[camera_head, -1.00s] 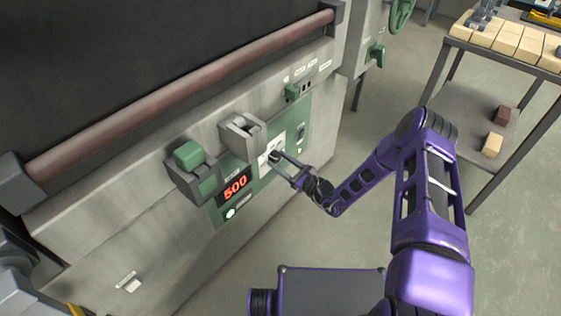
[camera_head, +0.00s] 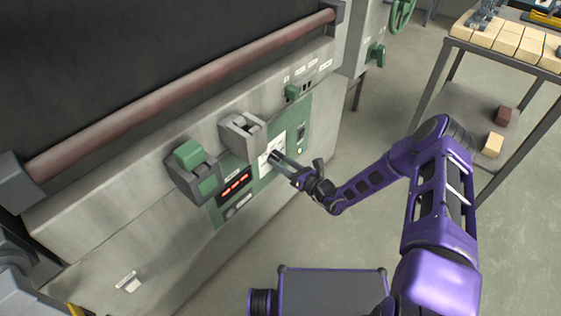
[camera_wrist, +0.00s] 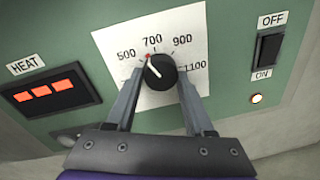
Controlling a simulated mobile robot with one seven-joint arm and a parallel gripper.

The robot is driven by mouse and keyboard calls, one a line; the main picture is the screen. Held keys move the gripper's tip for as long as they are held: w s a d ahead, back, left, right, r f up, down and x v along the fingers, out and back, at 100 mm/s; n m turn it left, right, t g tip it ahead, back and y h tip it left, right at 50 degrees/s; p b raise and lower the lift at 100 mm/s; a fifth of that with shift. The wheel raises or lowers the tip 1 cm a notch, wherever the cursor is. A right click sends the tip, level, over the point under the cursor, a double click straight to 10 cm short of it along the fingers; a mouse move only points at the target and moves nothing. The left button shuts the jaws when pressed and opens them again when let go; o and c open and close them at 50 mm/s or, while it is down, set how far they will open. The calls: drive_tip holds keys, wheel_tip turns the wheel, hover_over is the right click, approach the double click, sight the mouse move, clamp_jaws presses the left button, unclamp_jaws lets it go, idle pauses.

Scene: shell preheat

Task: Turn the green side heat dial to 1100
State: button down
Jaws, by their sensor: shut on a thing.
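The heat dial (camera_wrist: 161,74) is a round black knob on a white scale card (camera_wrist: 110,45) fixed to the green side panel (camera_wrist: 215,30). Marks for 500, 700, 900 and 1100 run clockwise around it. Its white pointer line, with a red tip, points up and left, between 500 and 700 and near 700. My gripper (camera_wrist: 160,80) is shut on the dial, one finger on each side. In the head view my gripper (camera_head: 279,160) reaches the panel from the right and mostly hides the dial. The HEAT display (camera_wrist: 48,94) shows red bars, no readable number.
An ON/OFF switch (camera_wrist: 268,48) with a lit lamp (camera_wrist: 257,98) is right of the dial. A grey lever block (camera_head: 242,129) and a green-handled box (camera_head: 191,168) stick out from the furnace front. A brick table (camera_head: 507,42) stands far right, with open floor between.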

drive_tip(key=m, duration=0.6)
drive_tip(key=shift+r+g, duration=0.1)
drive_tip(key=shift+g, duration=0.3)
drive_tip(key=m, duration=0.6)
drive_tip(key=shift+y, duration=0.3)
drive_tip(key=m+b, duration=0.1)
drive_tip(key=m, duration=0.5)
drive_tip(key=shift+r+g, duration=0.15)
drive_tip(key=shift+g, duration=0.25)
drive_tip(key=m+y+b, duration=0.1)
drive_tip(key=m, duration=0.4)
drive_tip(key=shift+d, duration=0.1)
drive_tip(key=shift+m, duration=0.4)
drive_tip(key=shift+c, duration=1.4)
unclamp_jaws()
drive_tip(key=shift+w+r, duration=0.1)
